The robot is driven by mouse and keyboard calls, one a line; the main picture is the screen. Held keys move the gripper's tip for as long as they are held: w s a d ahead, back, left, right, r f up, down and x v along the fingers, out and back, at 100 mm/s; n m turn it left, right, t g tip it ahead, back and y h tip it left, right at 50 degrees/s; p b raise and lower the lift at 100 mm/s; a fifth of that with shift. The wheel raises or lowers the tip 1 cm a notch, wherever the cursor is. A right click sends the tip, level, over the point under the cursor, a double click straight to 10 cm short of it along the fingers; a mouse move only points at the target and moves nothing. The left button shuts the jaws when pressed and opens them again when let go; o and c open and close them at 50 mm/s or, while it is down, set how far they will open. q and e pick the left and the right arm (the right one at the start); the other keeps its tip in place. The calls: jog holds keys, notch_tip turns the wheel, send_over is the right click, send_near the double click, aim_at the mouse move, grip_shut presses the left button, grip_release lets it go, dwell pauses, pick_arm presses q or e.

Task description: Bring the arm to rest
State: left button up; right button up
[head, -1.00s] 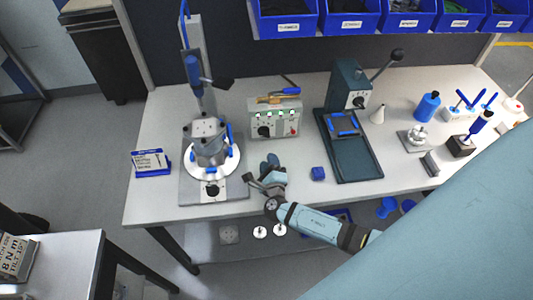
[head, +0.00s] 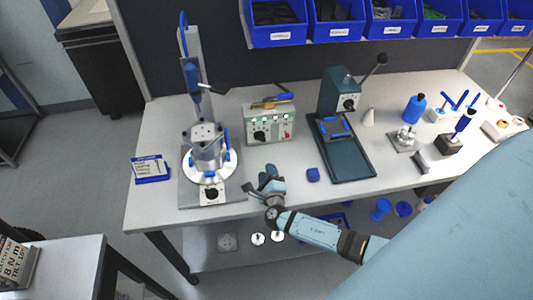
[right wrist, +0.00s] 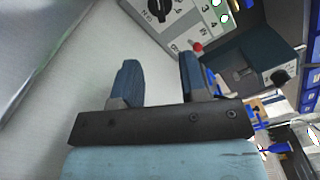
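My right arm (head: 318,232) reaches in from the lower right in the head view. Its gripper (head: 262,188) is over the front edge of the workbench (head: 290,196), just right of the clamping fixture. In the right wrist view the two dark blue fingers (right wrist: 160,82) stand apart with nothing between them. The gripper is open and empty. A grey machined housing (head: 207,148) sits upright on the fixture's round white plate (head: 192,172), apart from the gripper. My left gripper is not in view.
A control box (head: 262,126) stands behind the gripper; it also shows in the right wrist view (right wrist: 190,22). Blue bins (head: 340,28) hang above the back. A lower shelf (head: 205,240) lies beneath the bench.

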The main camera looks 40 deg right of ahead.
jog(key=s+r+m+g, duration=0.1)
jog(key=s+m+g, duration=0.1)
jog(key=m, duration=0.3)
jog(key=s+r+m+g+h, duration=0.1)
jog(key=s+m+g, duration=0.1)
jog(key=m, duration=0.4)
jog(key=s+r+m+g+h, duration=0.1)
jog(key=s+m+g, duration=0.1)
jog(key=s+m, duration=0.2)
jog(key=shift+s+d+r+m, duration=0.1)
jog(key=shift+s+r+m, duration=0.1)
jog(key=shift+m, duration=0.4)
jog(key=shift+s+r+m, duration=0.1)
jog(key=shift+s+m, duration=0.05)
jog(key=shift+m, duration=0.45)
jog(key=s+a+r+m+g+y, duration=0.35)
jog(key=s+r+m+y, duration=0.2)
jog(key=s+m, duration=0.55)
jog(key=s+a+r+m+g+y, duration=0.35)
jog(key=s+r+m, duration=0.35)
jog(key=m, duration=0.5)
jog(key=w+a+f+t+y, duration=0.1)
jog(key=w+a+f+t, duration=0.1)
jog(key=f, duration=0.5)
jog(key=w+a+f+t+y, duration=0.2)
jog(key=a+f+t, duration=0.3)
jog(key=f, duration=0.3)
jog(key=shift+w, duration=0.15)
jog(key=shift+d, duration=0.1)
